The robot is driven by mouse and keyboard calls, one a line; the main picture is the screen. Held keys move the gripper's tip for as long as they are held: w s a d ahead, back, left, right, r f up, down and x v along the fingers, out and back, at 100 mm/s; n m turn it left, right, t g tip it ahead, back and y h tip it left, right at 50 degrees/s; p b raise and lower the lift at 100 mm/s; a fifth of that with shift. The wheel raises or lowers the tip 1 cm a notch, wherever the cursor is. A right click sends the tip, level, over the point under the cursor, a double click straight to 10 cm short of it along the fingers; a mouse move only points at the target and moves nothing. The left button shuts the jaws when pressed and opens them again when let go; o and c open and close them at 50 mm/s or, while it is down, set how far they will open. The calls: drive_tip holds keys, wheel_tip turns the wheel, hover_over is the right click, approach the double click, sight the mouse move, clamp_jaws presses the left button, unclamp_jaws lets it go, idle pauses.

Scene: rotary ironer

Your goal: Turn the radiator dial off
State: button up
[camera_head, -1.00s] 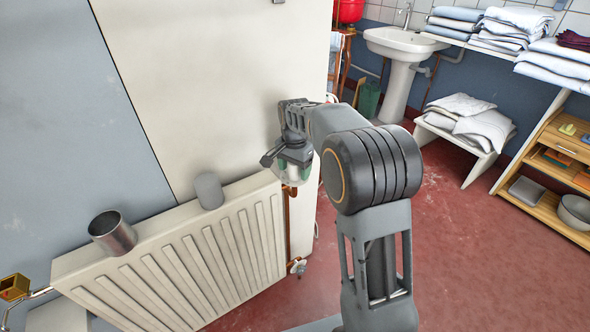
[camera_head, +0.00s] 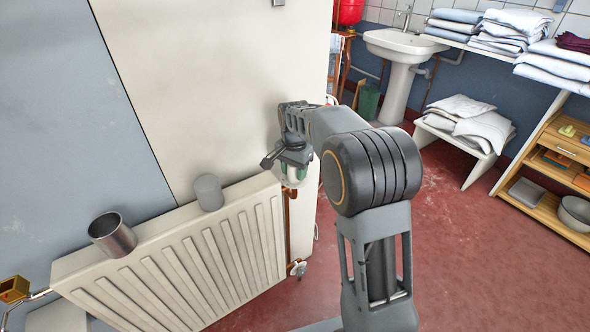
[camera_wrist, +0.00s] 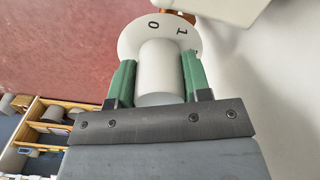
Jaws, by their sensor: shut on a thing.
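The radiator dial (camera_wrist: 162,70) is a pale grey knob in front of a round white plate marked 0 and 1, seen in the wrist view. My gripper (camera_wrist: 158,84) has its two green fingers on either side of the knob, shut on it. In the head view, my gripper (camera_head: 293,172) is at the top right corner of the white radiator (camera_head: 185,260). There the dial shows only as a small pale part, mostly hidden by my gripper and wrist.
A metal cup (camera_head: 113,234) and a grey cylinder (camera_head: 209,192) stand at the radiator's top edge. A copper pipe (camera_head: 288,235) runs down beside its right end. A sink (camera_head: 404,45), a low bench (camera_head: 465,140) and wooden shelves (camera_head: 555,160) stand behind. Red floor (camera_head: 450,260) is open at right.

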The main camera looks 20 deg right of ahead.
drive_tip(key=shift+r, duration=0.1)
drive_tip(key=n+p, duration=0.2)
drive_tip(key=n, duration=0.1)
drive_tip(key=shift+r+p, duration=0.15)
drive_tip(key=shift+p, duration=0.15)
drive_tip(key=n+p, duration=0.2)
drive_tip(key=n, duration=0.1)
drive_tip(key=shift+n, duration=0.4)
drive_tip(key=n+p, duration=0.2)
drive_tip(key=n, duration=0.2)
drive_tip(key=shift+n+p, duration=0.3)
drive_tip(key=n+p, duration=0.1)
drive_tip(key=n, duration=0.2)
drive_tip(key=shift+n, duration=0.3)
drive_tip(key=n+p, duration=0.2)
drive_tip(key=n, duration=0.4)
drive_tip(key=shift+w, duration=0.1)
drive_tip(key=n+p, duration=0.1)
drive_tip(key=n, duration=0.4)
drive_tip(key=shift+n, duration=0.6)
drive_tip(key=o, duration=0.9)
drive_tip(key=shift+f, duration=0.25)
